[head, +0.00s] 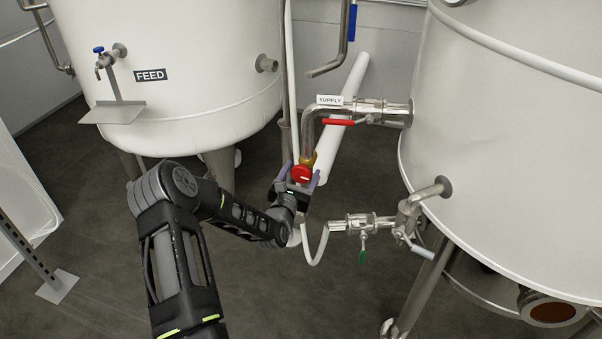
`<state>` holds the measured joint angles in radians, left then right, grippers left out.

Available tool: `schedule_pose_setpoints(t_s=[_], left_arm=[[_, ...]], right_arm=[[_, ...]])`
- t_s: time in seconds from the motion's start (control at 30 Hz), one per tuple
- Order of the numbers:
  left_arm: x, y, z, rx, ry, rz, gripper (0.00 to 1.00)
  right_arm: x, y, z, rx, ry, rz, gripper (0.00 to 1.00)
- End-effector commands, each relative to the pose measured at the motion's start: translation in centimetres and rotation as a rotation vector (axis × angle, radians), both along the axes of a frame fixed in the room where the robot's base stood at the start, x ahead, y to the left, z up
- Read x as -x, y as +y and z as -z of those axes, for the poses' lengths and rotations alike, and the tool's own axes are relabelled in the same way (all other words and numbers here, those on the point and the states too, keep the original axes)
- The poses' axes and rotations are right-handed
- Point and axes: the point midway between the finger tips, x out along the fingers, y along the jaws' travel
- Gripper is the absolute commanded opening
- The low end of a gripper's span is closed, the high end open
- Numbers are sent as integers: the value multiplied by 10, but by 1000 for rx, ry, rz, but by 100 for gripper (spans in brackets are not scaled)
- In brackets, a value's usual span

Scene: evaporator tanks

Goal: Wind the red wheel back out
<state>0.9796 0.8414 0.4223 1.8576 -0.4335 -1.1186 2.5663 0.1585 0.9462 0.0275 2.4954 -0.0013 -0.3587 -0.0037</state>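The red wheel (301,174) is a small round handwheel on a brass-coloured valve body, low on the steel supply pipe between the two white tanks. My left gripper (300,180) is at the wheel, with one purple-grey finger on each side of it. The fingers look spread around the wheel; whether they press on its rim is too small to tell. My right gripper is not in view.
The SUPPLY pipe (309,130) with a red lever (340,122) runs into the right tank (510,150). Below are a green-handled valve (362,256) and a white hose (315,262). The FEED tank (185,60) stands left, with a blue-handled tap (99,51). Dark floor (90,230) is open at left.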

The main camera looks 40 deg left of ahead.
Motion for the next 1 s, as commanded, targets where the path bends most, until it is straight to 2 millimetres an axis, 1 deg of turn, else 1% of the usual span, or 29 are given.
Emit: schedule_pose_setpoints(t_s=[0.03, 0.07, 0.6, 0.63, 1.0], left_arm=[[0, 0, 0, 0, 0, 0, 65], [0, 0, 0, 0, 0, 0, 63], [0, 0, 0, 0, 0, 0, 19], [0, 0, 0, 0, 0, 0, 18], [0, 0, 1, -44, 14, 0, 18]], right_arm=[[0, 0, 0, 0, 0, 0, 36], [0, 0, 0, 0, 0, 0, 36], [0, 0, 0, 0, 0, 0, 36], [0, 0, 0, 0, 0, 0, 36], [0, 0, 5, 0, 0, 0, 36]])
